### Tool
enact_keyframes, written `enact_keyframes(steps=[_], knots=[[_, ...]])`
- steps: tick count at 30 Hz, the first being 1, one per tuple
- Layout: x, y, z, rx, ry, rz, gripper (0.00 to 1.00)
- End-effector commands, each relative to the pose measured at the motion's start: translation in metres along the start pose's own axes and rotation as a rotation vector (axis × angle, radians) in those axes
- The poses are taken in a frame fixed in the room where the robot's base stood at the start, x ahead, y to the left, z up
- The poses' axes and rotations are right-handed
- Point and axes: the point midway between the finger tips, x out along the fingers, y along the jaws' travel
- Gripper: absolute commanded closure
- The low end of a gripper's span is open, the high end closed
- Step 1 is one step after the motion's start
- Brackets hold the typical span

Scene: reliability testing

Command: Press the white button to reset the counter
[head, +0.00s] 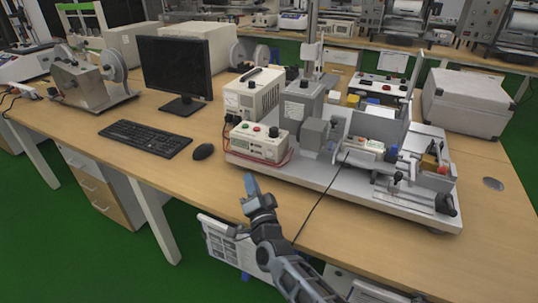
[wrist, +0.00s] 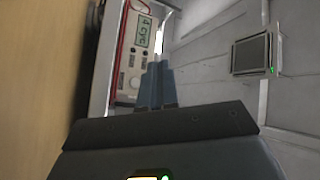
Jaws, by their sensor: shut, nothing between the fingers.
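The counter is a white box (head: 258,143) with a lit display on the front left part of the grey test rig. In the wrist view the counter's face shows turned on its side, with a green display (wrist: 143,32) that seems to read "4 Cyc". A round white button (wrist: 136,81) sits on that face, just left of my fingers. My gripper (head: 250,184) is shut and empty in front of the counter, over the table's near edge. The fingers (wrist: 158,66) also show in the wrist view. I cannot tell the exact gap to the panel.
The grey rig base (head: 330,185) extends to the right with fixtures on it. A black mouse (head: 203,151), a keyboard (head: 145,139) and a monitor (head: 175,70) stand to the left. Red wires run beside the counter. The wooden table (head: 215,185) is bare near my gripper.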

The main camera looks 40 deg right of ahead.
Motion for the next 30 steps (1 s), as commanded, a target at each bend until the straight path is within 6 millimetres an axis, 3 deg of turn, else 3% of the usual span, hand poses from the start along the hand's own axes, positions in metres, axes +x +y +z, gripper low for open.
enact_keyframes(steps=[14,30], knots=[[0.005,0.005,-0.003,0.0,0.001,-0.001,1.0],[0.05,0.04,-0.035,0.0,0.002,-0.002,1.0]])
